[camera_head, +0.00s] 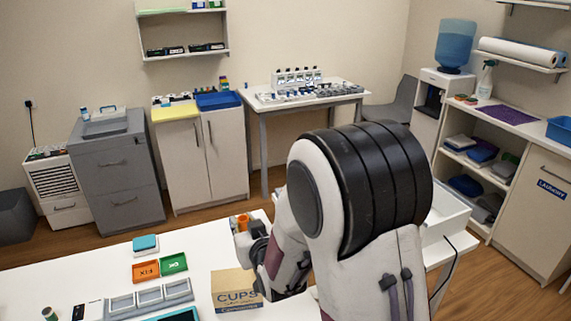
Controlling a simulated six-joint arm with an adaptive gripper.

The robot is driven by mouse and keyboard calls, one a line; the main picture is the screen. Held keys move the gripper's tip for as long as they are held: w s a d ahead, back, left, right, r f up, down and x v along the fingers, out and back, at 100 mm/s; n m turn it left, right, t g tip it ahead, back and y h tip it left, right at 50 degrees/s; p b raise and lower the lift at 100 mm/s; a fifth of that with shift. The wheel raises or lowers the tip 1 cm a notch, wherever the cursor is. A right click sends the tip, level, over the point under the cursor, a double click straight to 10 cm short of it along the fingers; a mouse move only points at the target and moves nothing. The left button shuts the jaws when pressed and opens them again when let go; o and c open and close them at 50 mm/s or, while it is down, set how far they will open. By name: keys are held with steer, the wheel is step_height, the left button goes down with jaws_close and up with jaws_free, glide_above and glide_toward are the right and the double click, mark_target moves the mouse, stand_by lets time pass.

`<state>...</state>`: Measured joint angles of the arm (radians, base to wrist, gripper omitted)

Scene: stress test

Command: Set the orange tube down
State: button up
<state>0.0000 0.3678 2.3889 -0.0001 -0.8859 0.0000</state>
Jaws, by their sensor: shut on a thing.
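An orange tube (243,222) shows as a small orange shape at my gripper (242,235), left of my arm and above the white table (90,278). My gripper is shut on the orange tube. My own arm hides part of the gripper and the table beyond it. The gap between the tube and the table top cannot be judged from here.
A cardboard box marked CUPS (235,287) stands in front of the gripper. Left of it are an orange FIX tray (146,271), a green tray (174,263), a blue-topped block (145,243) and a grey divided tray (150,297). The table is bare at far left.

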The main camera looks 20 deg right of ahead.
steer(key=shift+d+f, duration=0.5)
steer(key=shift+f, duration=0.4)
steer(key=w+d+r+m+g+h, duration=0.25)
steer(key=d+m+h, duration=0.3)
steer(key=d, duration=0.65)
steer(key=w+d+r+m+g+h, duration=0.25)
steer(key=d+m+h, duration=0.3)
steer(key=d, duration=0.65)
steer(key=s+d+f+m+g+h, duration=0.2)
steer(key=s+d+m+g+h, duration=0.2)
steer(key=s+d+m+g, duration=0.35)
steer(key=s+a+f+m+g+y, duration=0.1)
steer(key=s+m+g, duration=0.3)
steer(key=s+g, duration=0.4)
steer(key=shift+s+a+f+y, duration=0.3)
steer(key=shift+s+f, duration=0.1)
steer(key=shift+f, duration=0.2)
